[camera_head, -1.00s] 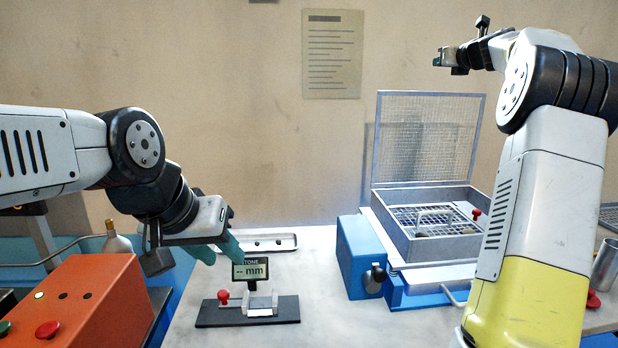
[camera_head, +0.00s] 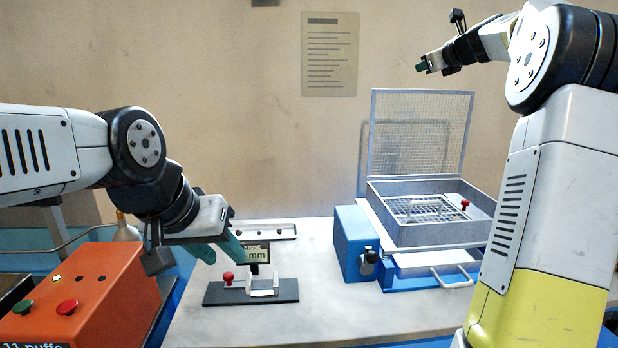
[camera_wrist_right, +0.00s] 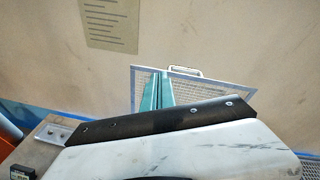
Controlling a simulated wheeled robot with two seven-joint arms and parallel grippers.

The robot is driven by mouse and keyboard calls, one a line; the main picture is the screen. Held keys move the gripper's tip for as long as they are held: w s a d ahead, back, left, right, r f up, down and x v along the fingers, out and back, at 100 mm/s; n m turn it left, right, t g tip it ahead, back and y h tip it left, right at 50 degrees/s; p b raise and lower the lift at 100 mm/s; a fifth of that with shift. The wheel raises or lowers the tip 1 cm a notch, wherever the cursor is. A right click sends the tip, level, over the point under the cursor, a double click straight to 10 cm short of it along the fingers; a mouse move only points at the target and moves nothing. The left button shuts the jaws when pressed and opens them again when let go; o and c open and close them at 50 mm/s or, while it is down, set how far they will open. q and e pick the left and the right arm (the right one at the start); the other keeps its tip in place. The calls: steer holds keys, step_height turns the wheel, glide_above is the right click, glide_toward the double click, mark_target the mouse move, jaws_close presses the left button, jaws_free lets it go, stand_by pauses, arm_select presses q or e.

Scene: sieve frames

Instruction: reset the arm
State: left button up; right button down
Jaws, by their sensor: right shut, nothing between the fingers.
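My left gripper (camera_head: 217,250) is at the left in the head view, its two green fingers apart with nothing visible between them. It hangs above and behind the small gauge stand (camera_head: 252,291), whose display it partly overlaps. My right gripper (camera_head: 421,67) is raised at the upper right, above and behind the sieve box. Its green fingers (camera_wrist_right: 157,92) lie together in the right wrist view, shut and empty, in front of the sieve's mesh lid. My right arm comes in from the right edge and hides part of the table's right side.
The sieve box (camera_head: 440,236) stands on a blue base with its mesh lid (camera_head: 418,133) open upright. An orange control box (camera_head: 90,290) is at the left. A narrow metal tray (camera_head: 283,231) lies behind the gauge. The table's front middle is clear.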

steer(key=s+a+f+n+g, duration=0.2)
steer(key=s+a+f+n, duration=0.1)
steer(key=s+a+n, duration=0.3)
steer(key=s+a+f+n+g+y, duration=0.1)
steer(key=s+a+f+n, duration=0.3)
steer(key=s, duration=0.4)
steer(key=s+a+f+n+g, duration=0.2)
steer(key=s+a+f+n, duration=0.1)
steer(key=s+a+n, duration=0.25)
steer(key=s+a+f+n+g, duration=0.1)
steer(key=s+f+n+g, duration=0.1)
steer(key=s+f+n, duration=0.5)
steer(key=s+a+f+n+g+h, duration=0.1)
steer(key=s+f+n, duration=0.7)
steer(key=s, duration=1)
step_height(320, 180, down, 4)
steer(key=shift+s+a+f+g+h, duration=0.1)
steer(key=shift+s+a+g+h, duration=0.15)
steer(key=shift+g, duration=0.35)
steer(key=shift+w, duration=0.1)
